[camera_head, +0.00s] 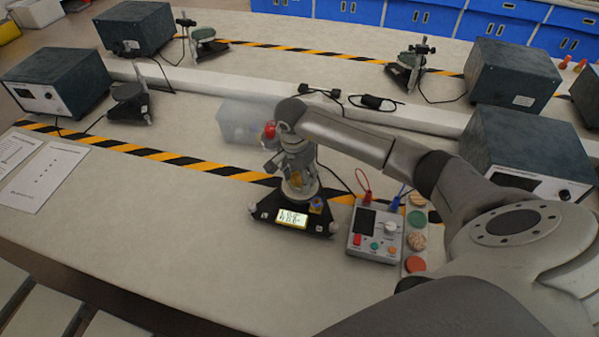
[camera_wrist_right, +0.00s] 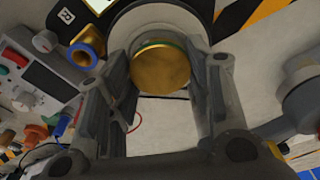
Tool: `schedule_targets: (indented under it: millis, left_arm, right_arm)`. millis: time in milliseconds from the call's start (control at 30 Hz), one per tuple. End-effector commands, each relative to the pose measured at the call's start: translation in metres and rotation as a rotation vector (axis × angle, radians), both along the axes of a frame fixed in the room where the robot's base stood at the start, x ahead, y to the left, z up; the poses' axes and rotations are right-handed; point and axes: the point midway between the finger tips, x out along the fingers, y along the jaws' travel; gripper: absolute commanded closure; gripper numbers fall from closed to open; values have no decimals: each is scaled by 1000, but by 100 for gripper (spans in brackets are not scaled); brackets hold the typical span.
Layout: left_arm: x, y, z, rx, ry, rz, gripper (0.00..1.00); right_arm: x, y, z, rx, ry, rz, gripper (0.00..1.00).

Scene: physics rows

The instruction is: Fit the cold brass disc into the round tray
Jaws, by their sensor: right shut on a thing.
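My right gripper (camera_head: 293,172) reaches down over a black-based device in the middle of the bench. In the right wrist view, the brass disc (camera_wrist_right: 160,70), with a green band near its top edge, sits between the fingers of the right gripper (camera_wrist_right: 165,92), which is shut on it. The pale round tray (camera_wrist_right: 198,24) is just beyond the disc; it also shows on the device in the head view (camera_head: 300,193), partly hidden by the gripper. The disc looks close to the tray, but I cannot tell whether they touch. My left gripper is not in view.
A grey control box (camera_head: 375,232) with knobs and leads stands right of the device. Next to it is a strip (camera_head: 413,240) of several coloured discs. A translucent bin (camera_head: 238,122) stands behind.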

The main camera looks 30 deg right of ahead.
Motion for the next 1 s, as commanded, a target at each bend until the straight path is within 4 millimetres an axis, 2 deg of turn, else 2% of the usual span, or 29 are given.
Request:
schedule_targets:
  millis: [367, 1000]
  left_arm:
    - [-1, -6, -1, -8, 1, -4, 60]
    - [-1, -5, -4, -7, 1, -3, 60]
  right_arm:
    - [1, 0, 0, 0, -1, 0, 87]
    - [0, 1, 1, 0, -1, 0, 87]
